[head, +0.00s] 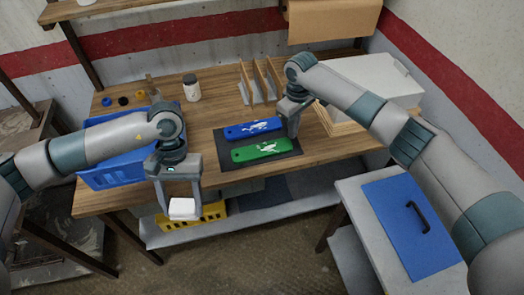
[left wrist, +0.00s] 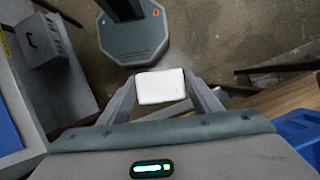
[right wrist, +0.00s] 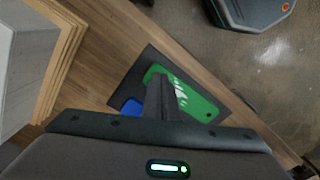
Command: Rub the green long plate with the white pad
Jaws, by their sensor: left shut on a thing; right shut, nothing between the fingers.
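The green long plate (head: 262,150) lies flat on a dark mat (head: 225,163), with white marks on its top. A blue long plate (head: 251,128) lies just behind it. My left gripper (head: 182,198) is shut on the white pad (head: 184,211) and holds it in front of the table edge, left of the green plate and apart from it. The pad also shows between the fingers in the left wrist view (left wrist: 160,87). My right gripper (head: 292,132) is shut and empty by the right end of the plates. In the right wrist view its fingers hide part of the green plate (right wrist: 200,102).
A blue crate (head: 105,178) stands on the table's left, partly behind my left arm. A white jar (head: 191,88), upright dividers (head: 262,82) and a white box (head: 372,82) stand at the back. A yellow crate (head: 212,212) is below the table.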

